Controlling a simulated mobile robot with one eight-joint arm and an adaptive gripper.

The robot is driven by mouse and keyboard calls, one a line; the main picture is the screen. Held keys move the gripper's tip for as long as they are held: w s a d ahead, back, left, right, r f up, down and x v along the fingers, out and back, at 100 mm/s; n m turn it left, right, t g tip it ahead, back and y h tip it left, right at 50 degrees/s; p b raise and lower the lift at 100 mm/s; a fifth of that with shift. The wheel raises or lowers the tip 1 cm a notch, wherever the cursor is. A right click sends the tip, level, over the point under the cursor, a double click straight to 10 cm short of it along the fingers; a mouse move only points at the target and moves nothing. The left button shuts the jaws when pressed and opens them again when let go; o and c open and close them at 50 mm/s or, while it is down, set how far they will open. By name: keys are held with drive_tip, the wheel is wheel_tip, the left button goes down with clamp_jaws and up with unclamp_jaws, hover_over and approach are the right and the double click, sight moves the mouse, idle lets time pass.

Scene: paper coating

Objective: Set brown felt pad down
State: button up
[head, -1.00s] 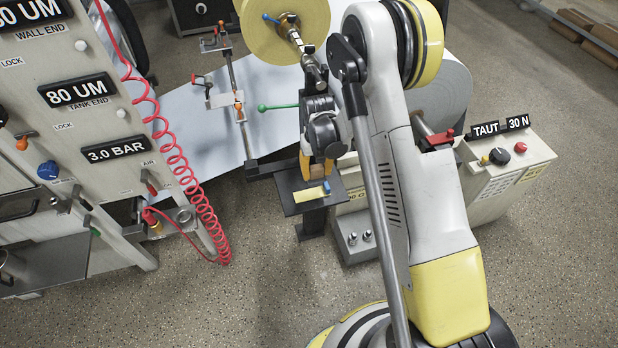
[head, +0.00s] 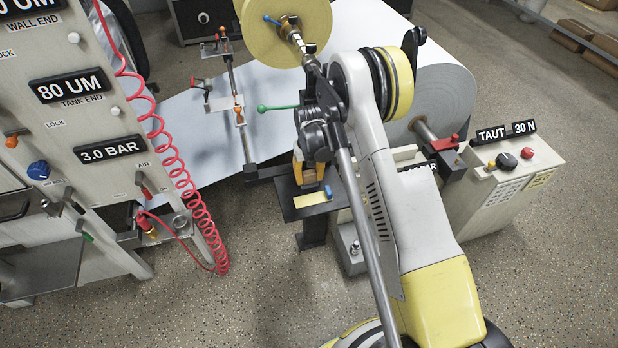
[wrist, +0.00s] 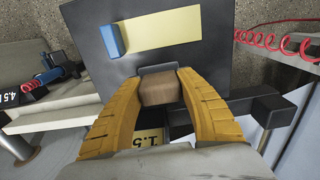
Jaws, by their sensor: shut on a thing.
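The brown felt pad (wrist: 158,91) is a small brown block between my gripper's orange fingers. My gripper (wrist: 160,88) is shut on it, and it also shows in the head view (head: 310,178). In the wrist view the pad lies against or just in front of a small dark bracket (wrist: 157,69) at the near edge of a dark plate (wrist: 85,30). I cannot tell whether the pad touches the bracket or plate. A pale yellow strip (wrist: 165,30) and a blue block (wrist: 112,41) are on the plate, beyond the fingers. My fingers partly hide the pad's sides.
The dark plate stands on a post (head: 313,231). A white paper roll (head: 445,100) and tension box (head: 500,175) are to the right. A control panel (head: 85,120) with a red coiled hose (head: 170,150) is at left. The floor in front is clear.

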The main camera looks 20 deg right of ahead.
drive_tip(key=shift+f, duration=0.15)
drive_tip(key=o, duration=1.1)
wheel_tip(320, 180, up, 12)
drive_tip(key=p, duration=0.4)
drive_tip(key=shift+p, duration=0.3)
wheel_tip(320, 180, up, 11)
drive_tip(key=t, duration=0.1)
hover_over(309, 172)
drive_tip(key=s, duration=0.3)
drive_tip(key=s+r+t, duration=0.2)
drive_tip(key=s+r, duration=0.5)
drive_tip(key=r, duration=0.4)
drive_tip(key=s+r+t, duration=0.1)
drive_tip(key=s, duration=0.5)
drive_tip(key=s+r+t, duration=0.1)
drive_tip(key=s+r, duration=0.1)
drive_tip(key=s, duration=0.5)
drive_tip(key=s+r+t, duration=0.2)
drive_tip(key=s, duration=0.4)
drive_tip(key=shift+s+a+r, duration=0.25)
drive_tip(key=shift+s+a, duration=0.05)
drive_tip(key=shift+s, duration=0.05)
